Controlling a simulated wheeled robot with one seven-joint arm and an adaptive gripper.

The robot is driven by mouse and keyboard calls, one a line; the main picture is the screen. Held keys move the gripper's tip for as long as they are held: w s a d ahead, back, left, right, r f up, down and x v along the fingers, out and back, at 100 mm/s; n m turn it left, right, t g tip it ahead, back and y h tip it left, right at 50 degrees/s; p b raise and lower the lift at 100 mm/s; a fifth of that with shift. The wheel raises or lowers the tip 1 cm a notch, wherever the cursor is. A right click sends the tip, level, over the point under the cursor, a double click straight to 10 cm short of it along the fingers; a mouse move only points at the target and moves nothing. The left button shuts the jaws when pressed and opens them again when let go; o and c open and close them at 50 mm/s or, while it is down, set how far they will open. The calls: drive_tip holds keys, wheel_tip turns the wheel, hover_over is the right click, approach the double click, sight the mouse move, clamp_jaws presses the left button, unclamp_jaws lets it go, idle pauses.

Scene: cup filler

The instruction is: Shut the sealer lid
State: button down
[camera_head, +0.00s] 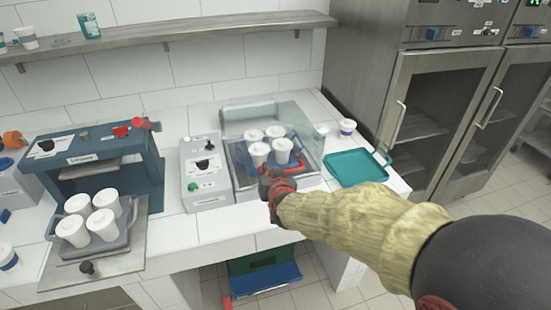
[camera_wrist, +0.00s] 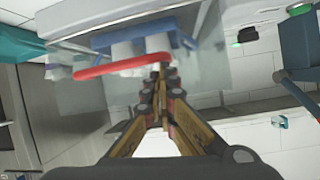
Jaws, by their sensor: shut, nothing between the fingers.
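The sealer (camera_head: 237,178) stands mid-counter, with a clear lid (camera_head: 312,138) over and around its bed. I cannot tell the lid's exact angle. Several white cups (camera_head: 258,152) stand upright in a blue tray (camera_head: 295,170) under the clear panels. A red bar (camera_wrist: 124,66), like a handle, crosses in front of the cups in the wrist view. My gripper (camera_head: 266,182) is at the sealer's front edge, close to the red bar. In the wrist view its fingertips (camera_wrist: 159,72) are together and empty, beside the bar's right end; contact is unclear.
A control box (camera_head: 205,172) with a green button stands left of the sealer. A teal tray (camera_head: 356,167) lies right, near a lone cup (camera_head: 347,127). A blue machine (camera_head: 95,150) with a grey tray of cups (camera_head: 90,226) is at left. A shelf (camera_head: 170,30) runs above.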

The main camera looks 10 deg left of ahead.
drive_tip(key=f, duration=0.1)
drive_tip(key=s+f+b, duration=0.1)
drive_tip(key=f, duration=0.1)
drive_tip(key=shift+s+d+f, duration=0.15)
drive_tip(key=shift+d+f, duration=0.15)
drive_tip(key=shift+r, duration=0.15)
